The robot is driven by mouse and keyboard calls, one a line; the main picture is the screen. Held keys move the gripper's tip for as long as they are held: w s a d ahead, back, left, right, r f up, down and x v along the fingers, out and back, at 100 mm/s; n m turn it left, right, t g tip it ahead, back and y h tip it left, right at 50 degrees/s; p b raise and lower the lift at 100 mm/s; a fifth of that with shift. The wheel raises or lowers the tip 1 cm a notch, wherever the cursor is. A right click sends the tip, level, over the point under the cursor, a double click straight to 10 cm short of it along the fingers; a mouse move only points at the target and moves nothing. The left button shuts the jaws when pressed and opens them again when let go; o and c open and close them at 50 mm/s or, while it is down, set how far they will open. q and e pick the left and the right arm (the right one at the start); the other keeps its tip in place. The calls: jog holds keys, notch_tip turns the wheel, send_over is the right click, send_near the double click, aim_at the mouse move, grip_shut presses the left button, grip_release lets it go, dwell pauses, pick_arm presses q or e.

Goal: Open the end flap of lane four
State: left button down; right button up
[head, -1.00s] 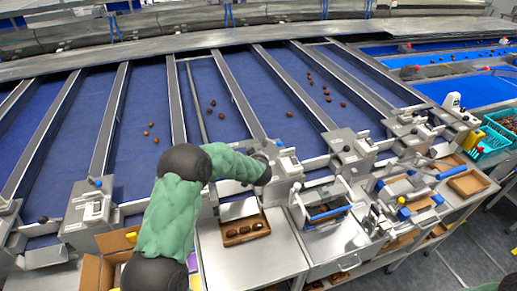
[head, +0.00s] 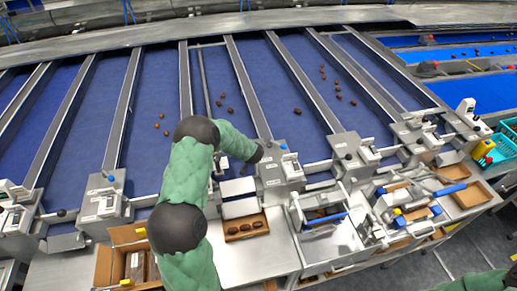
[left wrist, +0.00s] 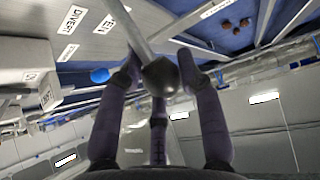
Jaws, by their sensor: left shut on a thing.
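My left gripper (head: 257,154) reaches to the upper left edge of the grey lane-end unit (head: 276,182) in the head view. In the left wrist view the fingers (left wrist: 158,72) are closed around a dark round knob (left wrist: 161,77) on a metal rod. Labels "DIVERT" and one ending in "EN" are on the housing beside it. A grey flap plate (head: 241,208) is at the lane end left of that unit, above a wooden tray (head: 263,232) holding several dates. Lane numbers are not legible. My right gripper is out of view.
Blue lane belts carry scattered dates (head: 229,110). Other lane-end units (head: 352,152) stand on both sides. A cardboard box (head: 104,265) is at lower left. Bare steel counter (head: 258,262) lies below the tray.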

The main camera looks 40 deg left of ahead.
pick_arm(q)
jog(key=shift+w+a+f+p, duration=0.15)
jog(key=shift+w+a+f, duration=0.1)
jog(key=shift+a, duration=0.15)
jog(key=shift+w+a+f+p, duration=0.15)
jog(key=shift+w+a+f, duration=0.05)
jog(key=shift+a, duration=0.2)
jog(key=shift+s+f, duration=0.1)
jog(key=shift+f, duration=0.15)
jog(key=c, duration=0.9)
grip_release()
jog(key=shift+f, duration=0.25)
jog(key=v, duration=1.2)
jog(key=shift+w, duration=0.2)
